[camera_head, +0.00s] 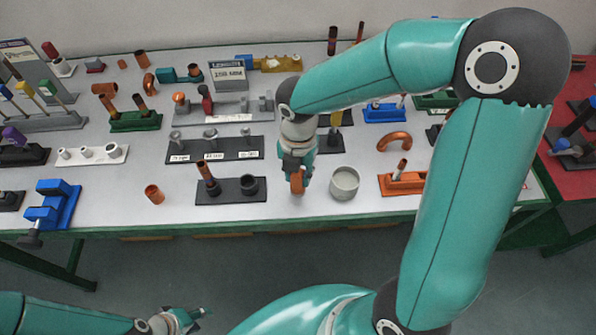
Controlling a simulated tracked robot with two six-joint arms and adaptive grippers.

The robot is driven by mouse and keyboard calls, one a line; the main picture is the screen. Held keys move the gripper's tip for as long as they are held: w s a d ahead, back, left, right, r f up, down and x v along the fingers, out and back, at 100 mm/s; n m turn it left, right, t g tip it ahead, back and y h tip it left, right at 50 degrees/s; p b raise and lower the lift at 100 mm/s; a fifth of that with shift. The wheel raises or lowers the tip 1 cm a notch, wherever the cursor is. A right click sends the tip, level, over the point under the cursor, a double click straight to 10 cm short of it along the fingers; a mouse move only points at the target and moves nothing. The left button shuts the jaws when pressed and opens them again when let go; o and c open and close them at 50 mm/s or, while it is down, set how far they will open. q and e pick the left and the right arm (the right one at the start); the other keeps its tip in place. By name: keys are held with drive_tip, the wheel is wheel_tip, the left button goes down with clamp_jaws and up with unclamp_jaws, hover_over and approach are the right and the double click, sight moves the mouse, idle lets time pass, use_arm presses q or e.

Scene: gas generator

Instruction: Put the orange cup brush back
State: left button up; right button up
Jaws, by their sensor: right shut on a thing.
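My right gripper (298,175) points down over the table's front part, between a black stand and a grey cup. It is shut on an orange piece (297,184), which I take to be the orange cup brush; the fingers cover part of it. I cannot tell whether the piece touches the table. My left gripper (201,319) is low in the picture, in front of the table and away from the objects. Its fingers look apart, with nothing between them.
A black stand (230,197) with an upright brown rod is just left of the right gripper. A grey cup (344,183) is close on its right. A blue vise (58,204) and an orange stand (408,187) are further out. Racks fill the back of the table (330,214).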

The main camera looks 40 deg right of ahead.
drive_tip(key=shift+f, duration=0.3)
drive_tip(key=o, duration=1.1)
drive_tip(key=shift+c, duration=0.2)
